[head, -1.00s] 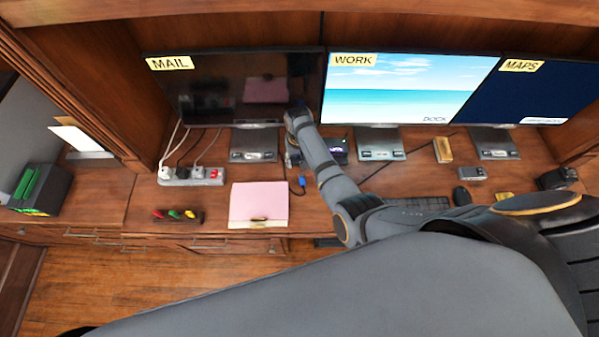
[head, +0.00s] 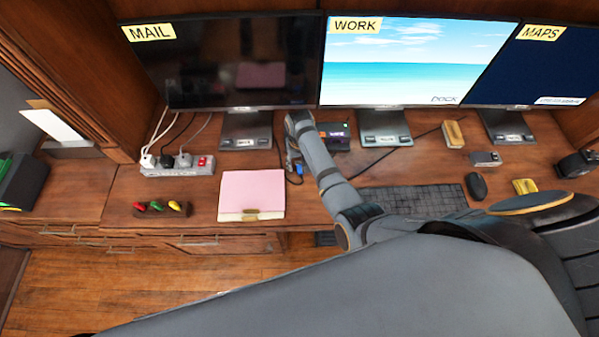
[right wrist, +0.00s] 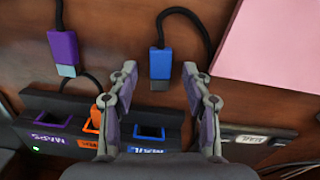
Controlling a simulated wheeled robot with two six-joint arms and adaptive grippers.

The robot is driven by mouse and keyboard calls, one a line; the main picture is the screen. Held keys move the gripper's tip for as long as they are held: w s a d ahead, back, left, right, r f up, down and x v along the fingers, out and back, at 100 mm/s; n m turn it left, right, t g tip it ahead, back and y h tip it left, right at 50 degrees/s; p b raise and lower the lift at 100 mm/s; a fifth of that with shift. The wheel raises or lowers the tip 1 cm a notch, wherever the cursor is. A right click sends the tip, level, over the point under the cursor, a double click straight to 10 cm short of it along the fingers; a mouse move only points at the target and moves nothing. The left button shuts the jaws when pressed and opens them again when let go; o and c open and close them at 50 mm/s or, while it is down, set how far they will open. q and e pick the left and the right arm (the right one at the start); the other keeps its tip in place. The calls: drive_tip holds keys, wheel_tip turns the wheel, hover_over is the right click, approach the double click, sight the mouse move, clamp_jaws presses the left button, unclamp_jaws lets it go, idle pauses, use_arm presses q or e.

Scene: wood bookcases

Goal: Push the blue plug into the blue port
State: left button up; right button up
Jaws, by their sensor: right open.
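In the right wrist view the blue plug (right wrist: 161,64) lies on the wooden desk with its metal tip toward the dock and a black cable behind it. My right gripper (right wrist: 160,72) is open, its fingertips on either side of the plug in the picture; I cannot tell whether they touch it. The blue port (right wrist: 149,132) is an empty blue-rimmed slot in the black dock (right wrist: 70,103), showing between the fingers. In the head view the blue plug (head: 299,170) shows beside my right gripper (head: 291,160), which the arm partly hides. My left gripper is not in view.
A purple plug (right wrist: 63,48) lies near the purple port (right wrist: 52,118); an orange plug (right wrist: 97,112) is at the orange port. A pink folder (head: 252,192) lies left of the gripper. The keyboard (head: 415,200) and monitor stands bound the space.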

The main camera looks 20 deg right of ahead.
drive_tip(key=shift+f, duration=0.1)
drive_tip(key=shift+c, duration=0.5)
drive_tip(key=c, duration=0.9)
clamp_jaws()
